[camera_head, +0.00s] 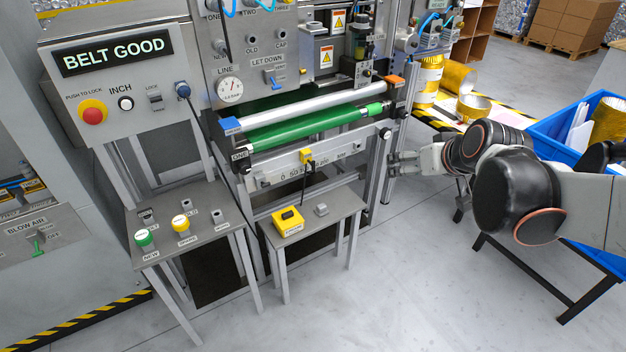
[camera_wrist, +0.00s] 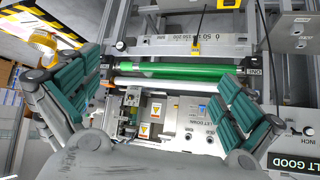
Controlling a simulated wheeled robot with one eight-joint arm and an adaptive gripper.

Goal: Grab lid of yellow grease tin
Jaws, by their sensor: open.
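Yellow tins stand on the bench right of the machine in the head view: an upright one (camera_head: 429,76), a tilted or lying one (camera_head: 458,77) and a short open one (camera_head: 473,107). I cannot tell which is the grease tin, and no separate lid is clear.
The press with its green roller (camera_head: 310,127) is left of my gripper. A blue crate (camera_head: 570,125) with papers and a yellow roll is at the right. Two small button tables (camera_head: 190,225) stand in front. The floor (camera_head: 420,270) below my arm is clear.

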